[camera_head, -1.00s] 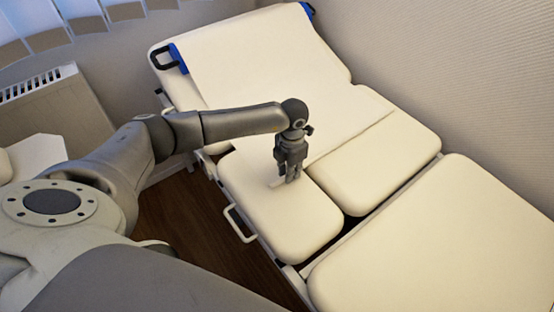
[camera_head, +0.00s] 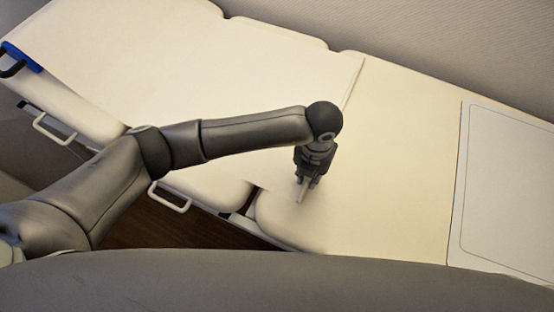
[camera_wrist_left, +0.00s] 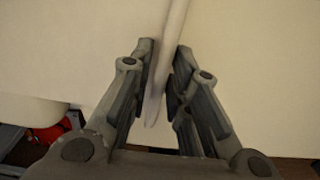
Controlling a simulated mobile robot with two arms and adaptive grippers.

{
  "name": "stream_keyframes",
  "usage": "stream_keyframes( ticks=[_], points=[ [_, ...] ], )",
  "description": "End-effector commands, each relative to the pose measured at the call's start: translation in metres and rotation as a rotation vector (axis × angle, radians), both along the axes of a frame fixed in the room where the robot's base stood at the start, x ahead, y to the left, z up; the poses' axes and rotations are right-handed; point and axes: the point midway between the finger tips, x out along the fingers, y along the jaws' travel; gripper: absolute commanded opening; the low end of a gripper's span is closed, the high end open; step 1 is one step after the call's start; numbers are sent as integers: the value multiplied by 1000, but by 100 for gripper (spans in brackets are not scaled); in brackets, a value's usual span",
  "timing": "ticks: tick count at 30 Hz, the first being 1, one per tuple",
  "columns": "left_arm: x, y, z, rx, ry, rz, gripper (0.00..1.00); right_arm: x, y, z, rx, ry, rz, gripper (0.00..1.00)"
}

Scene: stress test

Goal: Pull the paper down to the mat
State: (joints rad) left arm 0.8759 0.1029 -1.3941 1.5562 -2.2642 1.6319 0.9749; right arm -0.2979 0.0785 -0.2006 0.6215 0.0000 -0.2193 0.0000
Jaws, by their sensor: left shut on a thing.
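The paper (camera_head: 200,85) is a cream sheet lying along the padded couch, with its end edge near the middle of the head view. My left gripper (camera_head: 303,188) points down at the near corner of that end and is shut on the paper. In the left wrist view a pale strip of paper (camera_wrist_left: 172,50) runs between the fingers of the left gripper (camera_wrist_left: 160,88). The mat (camera_head: 510,180) is a pale panel with a rounded outline at the right end of the couch. Bare cushion lies between paper and mat. My right gripper is not in view.
The couch's cream end cushion (camera_head: 400,170) is clear between the paper and the mat. A blue and black handle (camera_head: 22,58) is at the far left. White side handles (camera_head: 168,197) stick out along the near edge. A wall (camera_head: 440,35) runs behind.

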Motion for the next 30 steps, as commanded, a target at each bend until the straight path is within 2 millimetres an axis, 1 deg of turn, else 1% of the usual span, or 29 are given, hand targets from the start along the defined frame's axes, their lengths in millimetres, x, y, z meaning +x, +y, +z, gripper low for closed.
stream_keyframes(
  ticks=[1,3,6,10,16,26,27,30],
  points=[
    [-5,-14,-2,-4,-2,-5,0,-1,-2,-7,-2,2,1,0],
    [-11,-28,-2,-3,-2,-4,0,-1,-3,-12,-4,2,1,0],
    [-17,-43,-2,-2,-1,-3,0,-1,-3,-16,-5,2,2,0],
    [-23,-56,-1,-1,-1,-3,0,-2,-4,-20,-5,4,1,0],
    [-26,-64,0,-1,-1,0,0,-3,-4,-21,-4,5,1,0],
    [-26,-64,1,-1,-1,1,0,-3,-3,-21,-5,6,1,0],
    [-26,-64,1,-1,-1,0,23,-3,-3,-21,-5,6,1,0],
    [-26,-64,0,-1,-1,0,36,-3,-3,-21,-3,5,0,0]
  ],
)
